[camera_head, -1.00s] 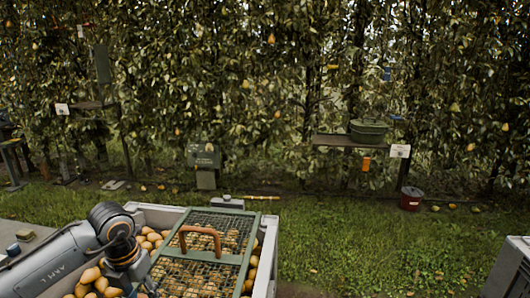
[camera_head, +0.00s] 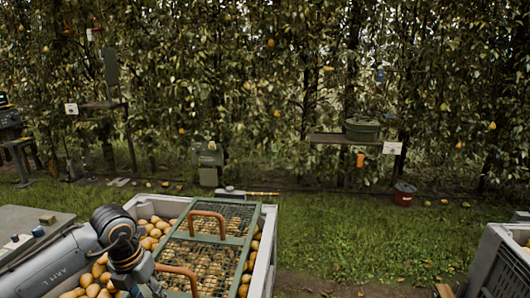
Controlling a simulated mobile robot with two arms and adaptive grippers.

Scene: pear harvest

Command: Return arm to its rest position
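My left arm (camera_head: 60,262) comes in from the lower left and bends down at its dark wrist joint (camera_head: 118,228) over the left side of a pale crate of pears. My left gripper is at the bottom edge below the wrist, mostly cut off, and its fingers cannot be made out. The crate (camera_head: 268,225) holds many yellow-brown pears (camera_head: 100,275). A green wire-mesh lid (camera_head: 249,240) with two orange-brown handles (camera_head: 222,214) lies over most of them. My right arm and gripper are not in view.
A grey surface (camera_head: 22,220) with small items is at left. The middle grass is open.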

